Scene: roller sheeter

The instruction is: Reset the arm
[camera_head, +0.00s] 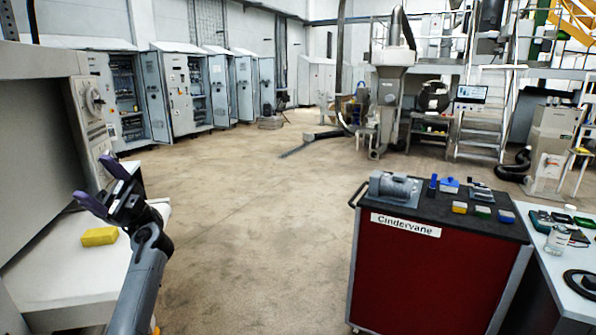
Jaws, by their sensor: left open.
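My left gripper (103,185) is at the left of the head view, at the end of my grey arm that comes up from the bottom. Its two purple-tipped fingers are apart, with nothing visible between them. It is in front of a grey control panel (92,120) with a round dial, above a white ledge. I cannot tell whether a finger touches the panel. My right gripper does not show.
A yellow block (99,236) lies on the white ledge (60,275). A red cart (420,275) labelled Cindervane carries a grey motor (394,187) and several small coloured items. A white table (550,270) stands at right. Open floor (260,220) lies between ledge and cart.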

